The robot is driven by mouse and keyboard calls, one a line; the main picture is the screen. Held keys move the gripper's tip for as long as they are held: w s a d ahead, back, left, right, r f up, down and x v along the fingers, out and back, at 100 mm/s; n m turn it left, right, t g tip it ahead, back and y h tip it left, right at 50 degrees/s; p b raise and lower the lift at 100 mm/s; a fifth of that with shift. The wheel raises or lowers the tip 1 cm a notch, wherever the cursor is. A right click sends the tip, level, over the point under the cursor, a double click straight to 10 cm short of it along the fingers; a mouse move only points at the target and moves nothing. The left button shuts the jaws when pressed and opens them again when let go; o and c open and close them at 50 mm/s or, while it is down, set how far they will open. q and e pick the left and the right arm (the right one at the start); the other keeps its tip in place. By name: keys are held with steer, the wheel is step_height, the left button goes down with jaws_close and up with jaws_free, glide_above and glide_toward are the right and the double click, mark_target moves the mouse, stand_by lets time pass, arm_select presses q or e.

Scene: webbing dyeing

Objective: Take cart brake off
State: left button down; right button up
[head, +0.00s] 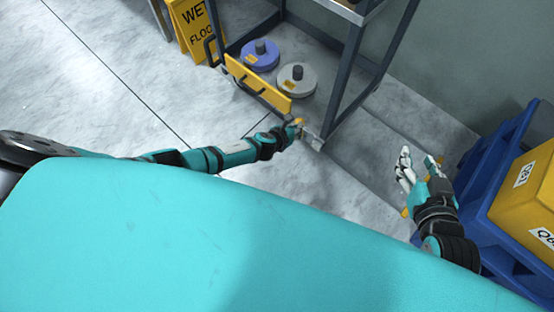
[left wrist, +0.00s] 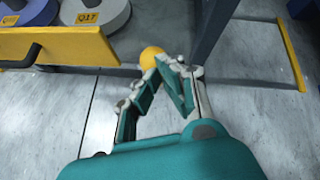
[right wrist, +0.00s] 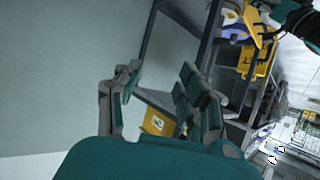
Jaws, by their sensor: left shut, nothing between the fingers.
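A dark-framed cart or rack (head: 352,62) stands at the top of the head view, with a yellow front panel (head: 258,84) low on it. A round yellow knob (left wrist: 152,56), possibly the brake's, shows just beyond my left fingertips in the left wrist view. My left gripper (head: 297,128) is shut and empty by the frame's low front corner. Its fingertips (left wrist: 168,64) meet right at the knob; whether they touch it I cannot tell. My right gripper (head: 419,164) is open and empty, in the air right of the frame. Its spread fingers show in the right wrist view (right wrist: 155,85).
A blue spool (head: 260,55) and a grey spool (head: 297,80) sit low in the frame. A yellow wet-floor sign (head: 194,28) stands at its left. Yellow boxes (head: 530,195) on a blue base (head: 483,160) stand at the right. The floor at left is clear.

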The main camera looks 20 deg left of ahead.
arm_select(q)
steer(key=shift+w+d+r, duration=0.2)
steer(key=shift+w+r, duration=0.05)
steer(key=shift+w, duration=0.35)
arm_select(e)
steer(key=shift+s+d+f+g, duration=0.25)
steer(key=shift+f+g, duration=0.1)
steer(key=shift+f, duration=0.1)
steer(key=shift+s+d+f+g, duration=0.25)
steer(key=shift+f+g, duration=0.1)
steer(key=shift+f, duration=0.1)
